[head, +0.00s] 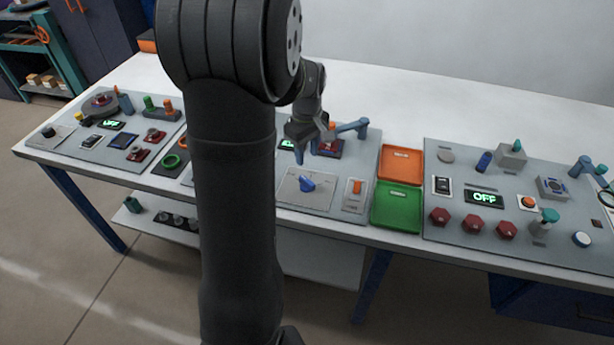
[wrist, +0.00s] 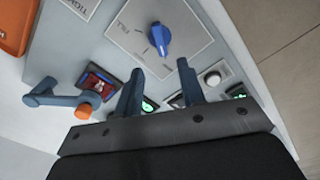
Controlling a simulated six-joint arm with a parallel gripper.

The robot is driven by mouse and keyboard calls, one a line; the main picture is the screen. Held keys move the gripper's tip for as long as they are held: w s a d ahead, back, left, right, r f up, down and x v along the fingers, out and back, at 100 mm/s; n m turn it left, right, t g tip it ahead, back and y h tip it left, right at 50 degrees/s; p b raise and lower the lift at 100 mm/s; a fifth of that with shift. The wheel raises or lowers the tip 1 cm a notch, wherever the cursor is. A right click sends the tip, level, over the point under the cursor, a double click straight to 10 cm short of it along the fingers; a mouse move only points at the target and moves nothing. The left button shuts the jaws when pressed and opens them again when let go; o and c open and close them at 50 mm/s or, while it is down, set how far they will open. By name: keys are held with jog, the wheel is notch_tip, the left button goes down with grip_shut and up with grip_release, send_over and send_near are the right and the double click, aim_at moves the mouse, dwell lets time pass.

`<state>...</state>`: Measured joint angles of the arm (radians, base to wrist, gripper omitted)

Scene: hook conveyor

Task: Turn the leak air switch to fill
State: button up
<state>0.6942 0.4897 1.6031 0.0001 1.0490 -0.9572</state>
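A blue rotary knob (head: 307,184) sits on a pale square plate (head: 325,200) on the middle grey panel. In the wrist view the same knob (wrist: 159,38) lies just beyond the fingertips, with a printed word that seems to read FILL beside it. I cannot tell for certain which mark the knob points to. My gripper (head: 307,152) is behind and above the knob in the head view, apart from it. In the wrist view my gripper (wrist: 160,66) has its two fingers spread with nothing between them.
An orange rocker switch (head: 356,187) is right of the knob plate. A blue lever arm with an orange tip (wrist: 62,98) stands near the fingers. An orange tray (head: 401,151) and a green tray (head: 398,221) lie right of the panel. Another control panel (head: 462,240) is farther right.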

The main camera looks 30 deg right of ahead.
aim_at(307, 180)
notch_tip(307, 180, down, 10)
jog(key=shift+r, duration=0.15)
jog(key=shift+c, duration=0.5)
grip_shut()
